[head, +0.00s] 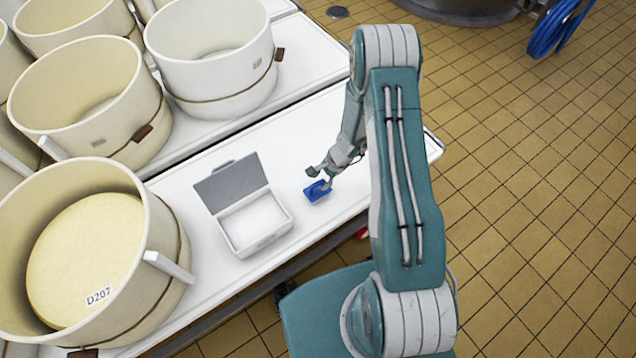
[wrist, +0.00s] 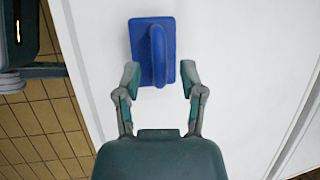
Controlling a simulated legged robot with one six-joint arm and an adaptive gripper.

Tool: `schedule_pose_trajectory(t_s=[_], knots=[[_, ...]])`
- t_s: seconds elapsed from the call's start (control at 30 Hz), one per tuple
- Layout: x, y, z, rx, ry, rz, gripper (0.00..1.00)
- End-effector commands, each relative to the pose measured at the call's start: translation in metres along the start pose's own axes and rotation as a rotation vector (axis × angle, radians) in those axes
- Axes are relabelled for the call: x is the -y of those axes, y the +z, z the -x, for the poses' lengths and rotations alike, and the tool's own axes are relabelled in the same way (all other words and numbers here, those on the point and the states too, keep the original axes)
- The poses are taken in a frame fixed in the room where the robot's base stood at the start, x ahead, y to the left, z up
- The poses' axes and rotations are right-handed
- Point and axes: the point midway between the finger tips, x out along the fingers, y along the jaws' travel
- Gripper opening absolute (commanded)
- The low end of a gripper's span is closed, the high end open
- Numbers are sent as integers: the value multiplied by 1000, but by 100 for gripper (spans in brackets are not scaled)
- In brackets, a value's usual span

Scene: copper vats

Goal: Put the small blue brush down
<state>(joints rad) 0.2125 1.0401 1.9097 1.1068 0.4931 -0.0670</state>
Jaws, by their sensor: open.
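The small blue brush (head: 316,192) lies on the white table, to the right of an open box. In the wrist view the brush (wrist: 137,38) shows a flat rectangular back with a raised handle down its middle, lying flat on the white surface. My gripper (head: 322,178) is at the brush in the head view. In the wrist view my gripper (wrist: 160,76) is open, one finger on each side of the handle's near end, with gaps to the handle. The exact height of the fingers above the table cannot be told.
The open grey-lidded white box (head: 262,243) stands left of the brush on the white table (head: 190,220). A round mould with a cheese marked D207 (head: 160,215) and several other moulds stand farther left. The table's right end (head: 432,147) is bare; tiled floor lies beyond.

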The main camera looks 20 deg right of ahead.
Motion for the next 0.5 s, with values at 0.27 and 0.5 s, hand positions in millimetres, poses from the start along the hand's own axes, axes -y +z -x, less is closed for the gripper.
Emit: schedule_pose_trajectory(t_s=[0.27,0.5], knots=[[1,-1,60,-2,-4,-1,52],[0,0,91,-1,-2,-1,52]])
